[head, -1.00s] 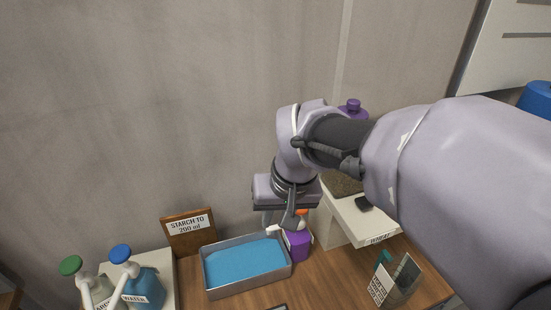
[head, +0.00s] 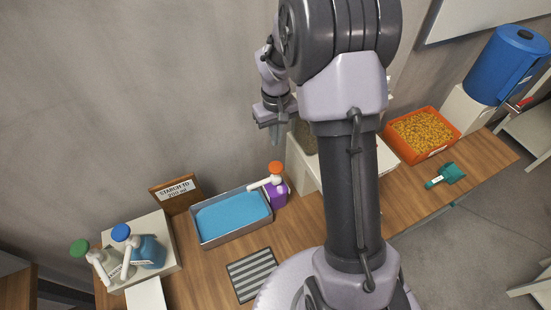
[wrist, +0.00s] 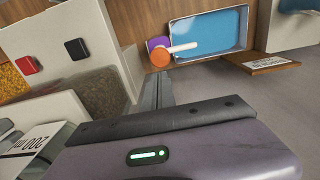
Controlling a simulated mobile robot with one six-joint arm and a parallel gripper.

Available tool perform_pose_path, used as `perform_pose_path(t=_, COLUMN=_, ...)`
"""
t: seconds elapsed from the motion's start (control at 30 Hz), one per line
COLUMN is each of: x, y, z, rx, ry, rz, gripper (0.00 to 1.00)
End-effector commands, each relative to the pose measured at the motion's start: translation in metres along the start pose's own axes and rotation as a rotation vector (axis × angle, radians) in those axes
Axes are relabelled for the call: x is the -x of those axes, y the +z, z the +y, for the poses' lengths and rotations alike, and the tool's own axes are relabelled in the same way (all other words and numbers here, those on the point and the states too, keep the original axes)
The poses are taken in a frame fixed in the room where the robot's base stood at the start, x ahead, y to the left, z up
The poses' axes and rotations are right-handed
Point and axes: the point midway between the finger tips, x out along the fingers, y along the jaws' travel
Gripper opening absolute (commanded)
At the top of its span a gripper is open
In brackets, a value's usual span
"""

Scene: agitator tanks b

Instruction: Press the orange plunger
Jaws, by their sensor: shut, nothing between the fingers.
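The orange plunger (head: 276,168) tops a purple bottle (head: 279,194) that stands upright at the right end of a grey tray (head: 238,236). Its white spout (head: 262,183) points left over the blue contents of the tray. In the wrist view the plunger (wrist: 160,57) shows in full beyond the fingertips, with the purple bottle (wrist: 155,42) partly behind it. My gripper (head: 276,138) is shut and empty, above the plunger and apart from it. Its fingers also show in the wrist view (wrist: 157,92).
A "STARCH TO 200 ml" sign (head: 178,190) stands behind the tray. Bottles with green (head: 80,248) and blue (head: 121,232) tops stand at left. A striped mat (head: 253,275) lies in front. An orange bin (head: 423,134) and blue container (head: 508,65) are at right.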

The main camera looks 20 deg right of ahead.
Motion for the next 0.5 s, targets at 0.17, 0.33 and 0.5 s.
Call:
perform_pose_path(t=0.17, x=-0.041, y=0.001, z=0.0, rx=0.0, ry=0.0, rz=-0.003, gripper=0.0)
perform_pose_path(t=0.33, x=-0.077, y=0.001, z=0.0, rx=0.0, ry=0.0, rz=-0.003, gripper=0.0)
perform_pose_path(t=0.5, x=-0.103, y=0.0, z=0.0, rx=0.0, ry=0.0, rz=0.0, gripper=0.0)
